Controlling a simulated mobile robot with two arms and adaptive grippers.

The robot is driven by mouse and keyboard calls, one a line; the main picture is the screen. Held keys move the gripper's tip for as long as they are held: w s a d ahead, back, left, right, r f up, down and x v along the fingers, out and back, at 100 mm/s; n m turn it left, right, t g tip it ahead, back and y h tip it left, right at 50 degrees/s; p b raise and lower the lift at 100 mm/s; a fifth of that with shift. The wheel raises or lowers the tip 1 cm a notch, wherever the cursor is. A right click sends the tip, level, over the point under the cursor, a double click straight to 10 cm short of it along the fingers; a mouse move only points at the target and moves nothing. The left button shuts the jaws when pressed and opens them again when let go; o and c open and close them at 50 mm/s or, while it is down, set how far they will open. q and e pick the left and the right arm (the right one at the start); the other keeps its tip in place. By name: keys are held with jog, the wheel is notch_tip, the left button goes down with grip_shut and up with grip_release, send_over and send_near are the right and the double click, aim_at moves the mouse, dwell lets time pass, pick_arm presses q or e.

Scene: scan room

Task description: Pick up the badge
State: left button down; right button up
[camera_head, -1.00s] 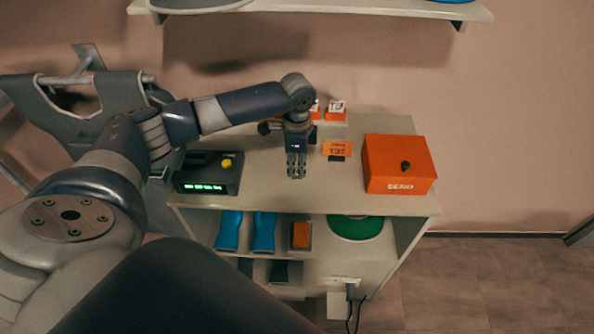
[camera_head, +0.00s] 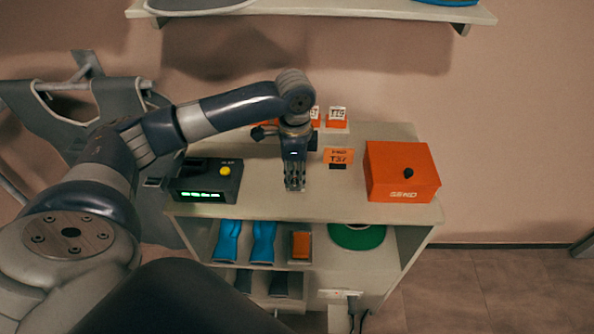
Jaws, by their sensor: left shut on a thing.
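My left gripper (camera_head: 294,187) points straight down over the middle of the cabinet top, between the dark console and the orange box. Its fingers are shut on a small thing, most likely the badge. The fingers hide it, so its shape and colour cannot be made out. I cannot tell whether it touches the top. Small orange pieces with white labels stand at the back, one of them (camera_head: 337,114) right of my wrist; others are partly behind my arm. My right gripper is not in view.
An orange card marked T37 (camera_head: 338,156) stands right of the gripper. An orange box with a black knob (camera_head: 400,185) is at the right, a dark console with green lights and a yellow button (camera_head: 205,193) at the left. Shelves (camera_head: 310,208) below hold blue, orange and green items.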

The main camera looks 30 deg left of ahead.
pick_arm(q)
jog(key=s+d+r+b, duration=0.1)
jog(key=s+d, duration=0.4)
jog(key=s, duration=0.5)
jog(key=shift+s+d+b, duration=0.15)
jog(key=shift+s+b, duration=0.1)
jog(key=shift+b, duration=0.35)
jog(key=shift+d, duration=0.1)
jog(key=d+r+n+b, duration=0.1)
jog(key=d+n, duration=0.4)
jog(key=n, duration=0.6)
jog(key=shift+s+d+r+n+b, duration=0.3)
jog(key=shift+d+r+n+b, duration=0.1)
jog(key=shift+r, duration=0.15)
